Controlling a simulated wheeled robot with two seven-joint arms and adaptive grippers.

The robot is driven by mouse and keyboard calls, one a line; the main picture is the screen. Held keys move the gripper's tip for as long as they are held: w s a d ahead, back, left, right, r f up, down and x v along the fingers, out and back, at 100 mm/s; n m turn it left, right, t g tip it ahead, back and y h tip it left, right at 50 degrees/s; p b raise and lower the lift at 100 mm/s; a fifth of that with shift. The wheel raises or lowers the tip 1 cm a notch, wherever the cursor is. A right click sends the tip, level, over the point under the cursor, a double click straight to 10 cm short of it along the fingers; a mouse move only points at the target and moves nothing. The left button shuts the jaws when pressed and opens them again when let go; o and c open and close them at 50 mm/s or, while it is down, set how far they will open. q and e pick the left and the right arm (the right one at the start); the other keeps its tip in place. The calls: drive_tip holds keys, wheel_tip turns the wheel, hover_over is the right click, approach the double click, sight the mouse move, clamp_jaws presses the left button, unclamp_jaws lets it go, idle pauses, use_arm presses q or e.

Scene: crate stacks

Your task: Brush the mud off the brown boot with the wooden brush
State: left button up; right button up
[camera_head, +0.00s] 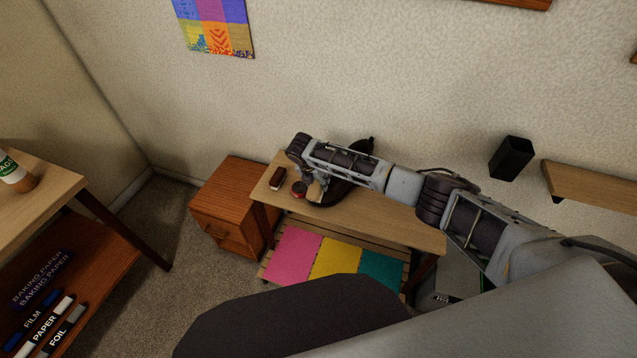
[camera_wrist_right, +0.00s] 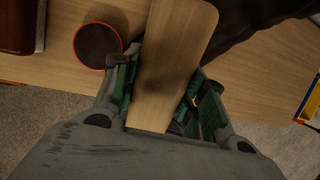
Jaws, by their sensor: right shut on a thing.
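My right gripper (camera_head: 315,190) is over the small wooden bench in the head view. In the right wrist view the gripper (camera_wrist_right: 162,82) is shut on a pale wooden brush (camera_wrist_right: 178,40), a long flat wooden piece between the fingers. Its bristle side is hidden. The brown boot (camera_head: 341,193) is dark and lies on the bench, partly covered by my right arm. In the right wrist view the boot (camera_wrist_right: 262,20) shows at the upper right, just beyond the brush. Whether brush and boot touch, I cannot tell. Mud is not clearly visible. My left gripper is not in view.
A round red tin (camera_head: 298,189) and a dark reddish-brown block with a pale edge (camera_head: 277,178) sit on the bench (camera_head: 405,222), left of the boot. A wooden drawer cabinet (camera_head: 225,212) stands beside it. Coloured mats (camera_head: 335,258) lie on the lower shelf.

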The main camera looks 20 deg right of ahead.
drive_tip(key=shift+w+a+f+b, duration=0.1)
drive_tip(key=shift+w+a+b, duration=0.25)
drive_tip(key=shift+w+b, duration=0.5)
drive_tip(key=shift+w+a+f+b, duration=0.1)
drive_tip(key=shift+w+a+b, duration=0.2)
drive_tip(key=shift+w+b, duration=0.5)
drive_tip(key=shift+r+p, duration=0.1)
drive_tip(key=shift+p, duration=0.2)
drive_tip(key=shift+s+d+p, duration=0.1)
drive_tip(key=shift+s+p, duration=0.05)
drive_tip(key=shift+p, duration=0.25)
drive_tip(key=shift+s+d+p, duration=0.3)
drive_tip(key=shift+s+p, duration=0.45)
drive_tip(key=shift+p, duration=0.4)
drive_tip(key=shift+s+d+p, duration=0.25)
drive_tip(key=shift+s+p, duration=0.45)
drive_tip(key=shift+p, duration=0.45)
drive_tip(key=shift+s+d, duration=0.1)
drive_tip(key=shift+s, duration=0.05)
drive_tip(key=shift+s+d+p, duration=0.15)
drive_tip(key=shift+s+p, duration=0.4)
drive_tip(key=shift+p, duration=0.4)
drive_tip(key=shift+s+d+p, duration=0.25)
drive_tip(key=shift+s+p, duration=0.45)
drive_tip(key=shift+p, duration=0.15)
drive_tip(key=shift+s+d+p, duration=0.25)
drive_tip(key=shift+s+p, duration=0.4)
drive_tip(key=shift+p, duration=0.15)
